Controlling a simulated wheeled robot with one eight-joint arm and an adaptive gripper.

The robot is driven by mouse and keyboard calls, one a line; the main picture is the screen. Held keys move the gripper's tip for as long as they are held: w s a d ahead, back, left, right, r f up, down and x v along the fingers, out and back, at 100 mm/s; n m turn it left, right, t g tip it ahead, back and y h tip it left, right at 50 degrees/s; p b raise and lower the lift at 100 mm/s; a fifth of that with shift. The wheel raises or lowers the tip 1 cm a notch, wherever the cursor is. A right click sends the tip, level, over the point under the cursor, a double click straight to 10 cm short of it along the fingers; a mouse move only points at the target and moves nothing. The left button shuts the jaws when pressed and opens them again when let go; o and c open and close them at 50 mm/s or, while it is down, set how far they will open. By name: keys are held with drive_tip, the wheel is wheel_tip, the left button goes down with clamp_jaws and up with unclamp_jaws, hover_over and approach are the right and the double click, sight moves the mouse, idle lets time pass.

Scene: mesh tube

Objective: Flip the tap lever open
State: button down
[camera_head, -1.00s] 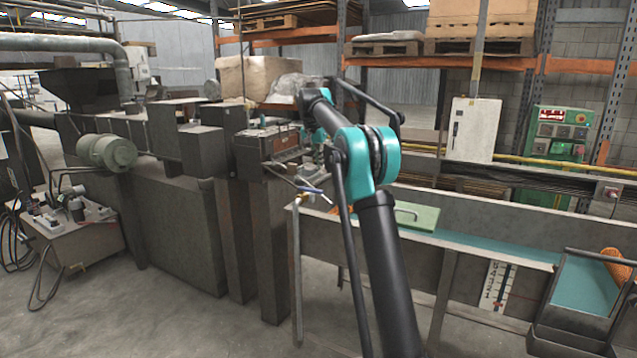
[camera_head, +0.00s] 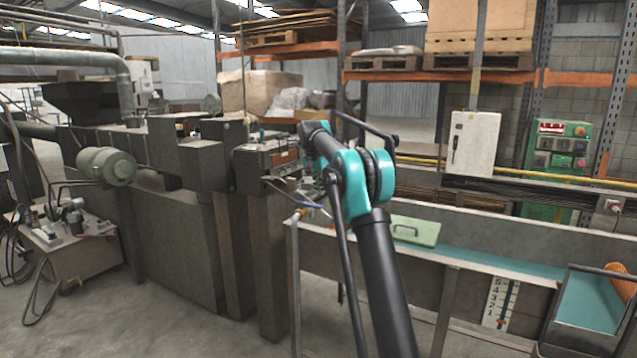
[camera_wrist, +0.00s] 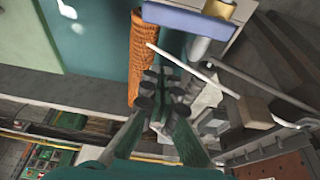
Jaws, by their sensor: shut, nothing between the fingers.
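The tap's blue lever (camera_head: 309,204) and brass body (camera_head: 297,215) are left of my arm in the head view, at the end of the trough. In the wrist view the blue lever (camera_wrist: 185,18) lies across the top, with brass (camera_wrist: 220,9) at its right end. My gripper (camera_wrist: 160,84) is shut and empty. Its dark fingertips are below the lever in the picture, with a visible gap between them. In the head view my arm mostly hides the gripper.
An orange mesh tube (camera_wrist: 144,50) runs beside my fingers in the wrist view. A thin pale rod (camera_wrist: 190,70) crosses at their right. A green lid with a handle (camera_head: 414,231) lies on the trough. Machine blocks (camera_head: 265,165) stand behind the tap.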

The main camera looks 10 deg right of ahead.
sight(315, 205)
drive_tip(key=f, duration=0.1)
drive_tip(key=s+a+f, duration=0.1)
drive_tip(key=s+f, duration=0.1)
drive_tip(key=shift+s+a+f, duration=0.15)
drive_tip(key=shift+a+f, duration=0.15)
drive_tip(key=shift+f, duration=0.05)
idle(0.5)
drive_tip(key=m, duration=0.1)
drive_tip(key=s+a+m, duration=0.1)
drive_tip(key=m, duration=0.1)
drive_tip(key=s+m+g+h, duration=0.1)
drive_tip(key=m, duration=0.1)
drive_tip(key=shift+s+a, duration=0.2)
drive_tip(key=shift+a, duration=0.15)
drive_tip(key=shift+s+a+m+g+h, duration=0.15)
drive_tip(key=shift+s+a+m+g, duration=0.25)
drive_tip(key=shift+a+m, duration=0.55)
drive_tip(key=shift+s+a+m+g+h, duration=0.15)
drive_tip(key=shift+s+a+m+g, duration=0.25)
drive_tip(key=shift+a+m, duration=0.55)
drive_tip(key=shift+a, duration=1.15)
